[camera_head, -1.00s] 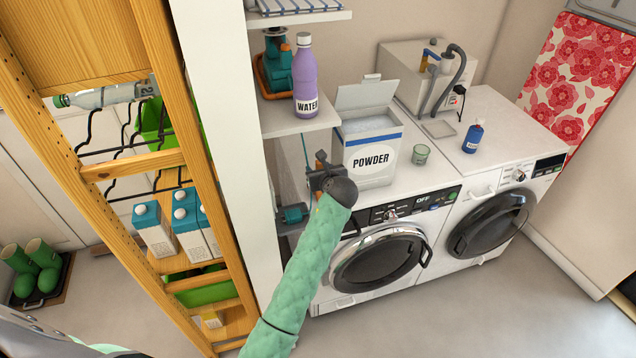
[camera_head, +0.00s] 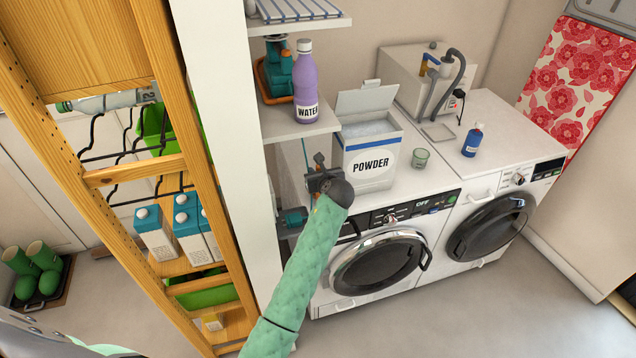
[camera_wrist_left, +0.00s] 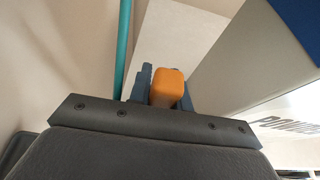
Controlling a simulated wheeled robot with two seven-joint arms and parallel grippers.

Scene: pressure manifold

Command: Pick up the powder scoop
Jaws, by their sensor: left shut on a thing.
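My left gripper (camera_head: 322,168) is beside the left side of the powder box (camera_head: 371,163), close to the shelf unit's edge. It is shut on an orange, round-cornered handle, seen end-on between the dark fingers in the left wrist view (camera_wrist_left: 167,88). I take this to be the powder scoop (camera_wrist_left: 168,97); its bowl is hidden, and the head view does not show it clearly. The powder box stands upright with its lid open and white powder inside. My right gripper is not in view.
A teal rod (camera_wrist_left: 123,45) stands left of the fingers. The white shelf (camera_head: 300,125) above holds a purple water bottle (camera_head: 305,80). A green glass (camera_head: 420,156) and a blue bottle (camera_head: 473,139) stand on the machines. Floor in front is clear.

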